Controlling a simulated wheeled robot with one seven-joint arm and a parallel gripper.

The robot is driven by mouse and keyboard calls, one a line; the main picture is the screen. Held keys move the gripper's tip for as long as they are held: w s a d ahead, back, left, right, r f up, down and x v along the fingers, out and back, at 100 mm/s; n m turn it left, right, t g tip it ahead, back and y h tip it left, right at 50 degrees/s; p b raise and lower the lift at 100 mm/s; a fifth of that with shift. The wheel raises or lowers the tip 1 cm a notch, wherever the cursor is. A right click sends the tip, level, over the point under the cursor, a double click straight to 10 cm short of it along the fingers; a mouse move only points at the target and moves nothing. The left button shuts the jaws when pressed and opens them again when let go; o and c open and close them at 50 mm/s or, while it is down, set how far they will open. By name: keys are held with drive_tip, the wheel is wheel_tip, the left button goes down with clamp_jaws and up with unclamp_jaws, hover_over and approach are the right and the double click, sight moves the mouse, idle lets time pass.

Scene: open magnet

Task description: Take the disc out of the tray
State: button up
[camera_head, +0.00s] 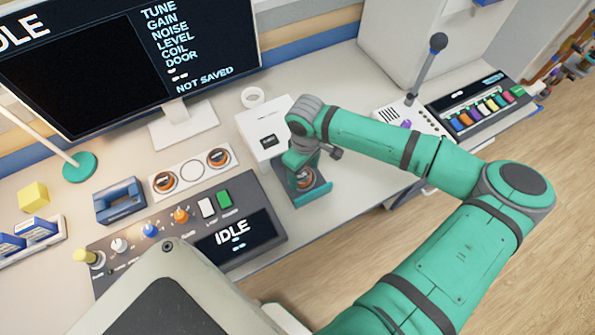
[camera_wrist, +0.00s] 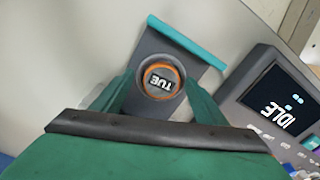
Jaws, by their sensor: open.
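A round disc (camera_wrist: 161,80) with an orange rim and a dark face marked "TUE" sits in a grey tray (camera_wrist: 187,45) with a teal edge. In the head view the disc (camera_head: 308,180) is partly hidden by my gripper, and the tray (camera_head: 298,199) projects in front of a white box (camera_head: 265,130). My gripper (camera_wrist: 160,84) is open above the tray, with one green finger on each side of the disc in the wrist view. Whether the fingers touch the disc I cannot tell.
A control panel (camera_head: 195,240) reading "IDLE" lies close in front. A microphone unit (camera_head: 410,118) stands to the right. Table right of the tray is bare.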

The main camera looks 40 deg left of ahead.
drive_tip(key=shift+f, duration=0.2)
drive_tip(key=c, duration=1.1)
drive_tip(key=shift+c, duration=0.2)
drive_tip(key=shift+r, duration=0.1)
